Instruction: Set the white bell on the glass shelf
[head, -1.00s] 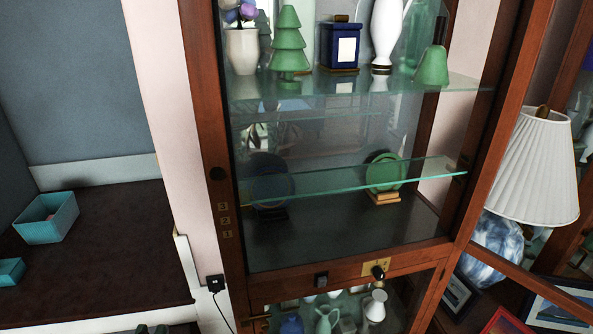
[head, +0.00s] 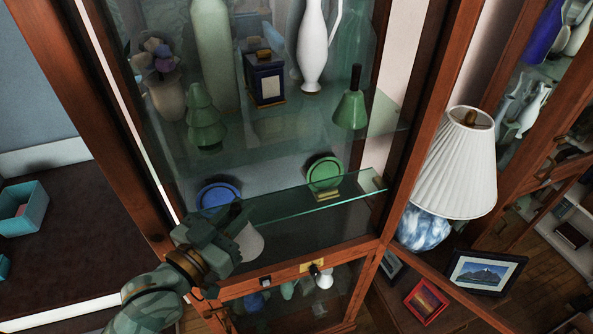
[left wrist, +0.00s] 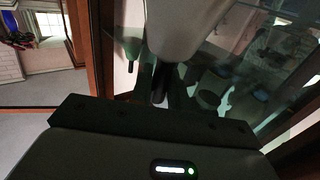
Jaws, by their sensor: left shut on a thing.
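The white bell (head: 251,243) is in the jaws of my left gripper (head: 236,229), at the lower left of the glass shelf in the head view. Its flared body points down, and the gripper hides its top. The bell fills the upper middle of the left wrist view (left wrist: 186,28), with dark fingers (left wrist: 160,88) below it. The lower glass shelf (head: 318,204) has a bare greenish front edge. My gripper covers the left end of this edge. I cannot tell whether bell and shelf touch. My right gripper is not in view.
A blue plate (head: 217,194) and a green plate (head: 324,173) on a stand are behind the shelf edge. A green bell (head: 350,106), navy box (head: 265,80) and white vase (head: 314,45) stand above. Wooden posts frame the cabinet. A lamp (head: 458,165) stands to the right.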

